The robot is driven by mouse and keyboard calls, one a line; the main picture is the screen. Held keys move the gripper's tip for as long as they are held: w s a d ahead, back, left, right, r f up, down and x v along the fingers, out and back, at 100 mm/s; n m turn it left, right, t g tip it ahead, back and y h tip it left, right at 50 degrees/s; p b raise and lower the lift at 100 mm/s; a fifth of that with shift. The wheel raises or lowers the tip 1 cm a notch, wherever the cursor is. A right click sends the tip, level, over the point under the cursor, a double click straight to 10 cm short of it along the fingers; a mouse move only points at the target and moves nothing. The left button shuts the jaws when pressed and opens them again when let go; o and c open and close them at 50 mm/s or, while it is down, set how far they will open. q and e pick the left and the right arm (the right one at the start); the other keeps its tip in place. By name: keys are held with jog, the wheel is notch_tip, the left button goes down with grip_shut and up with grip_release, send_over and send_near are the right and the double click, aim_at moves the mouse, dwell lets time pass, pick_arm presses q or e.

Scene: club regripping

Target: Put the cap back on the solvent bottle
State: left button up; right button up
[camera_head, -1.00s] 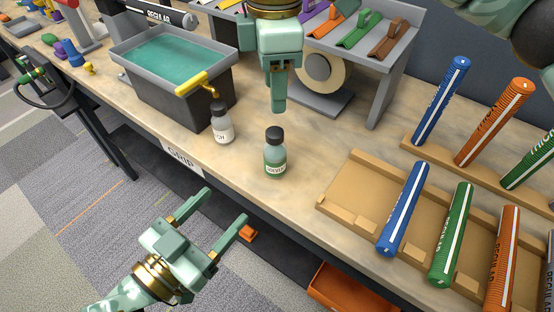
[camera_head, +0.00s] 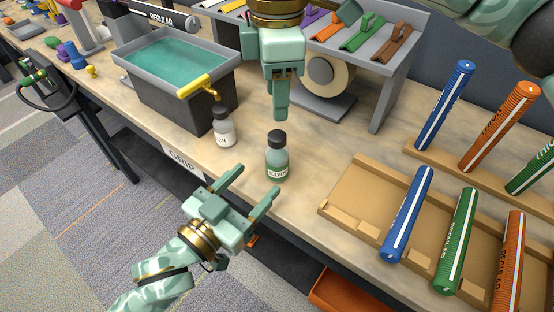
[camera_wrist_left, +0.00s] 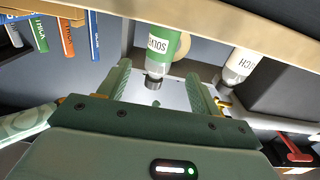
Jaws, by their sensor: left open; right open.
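My right gripper (camera_head: 281,105) points down behind and above the cap, seen nearly edge-on. It is open and holds nothing visible.
A second bottle (camera_head: 223,128) with a dark cap stands to the left, in front of a grey basin (camera_head: 185,100) with a yellow handle. A wooden rack (camera_head: 345,190) with several coloured grips lies to the right. A tape roll (camera_head: 325,75) stands behind.

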aim_at(270, 166)
pick_arm(q)
jog(key=x, duration=0.8)
grip_shut()
pick_arm(e)
jog(key=n, duration=0.2)
jog(key=shift+n, duration=0.3)
jog(key=n, duration=0.5)
jog(key=shift+n, duration=0.3)
jog(key=n, duration=0.6)
jog(key=shift+n, duration=0.3)
jog(key=n, duration=1.2)
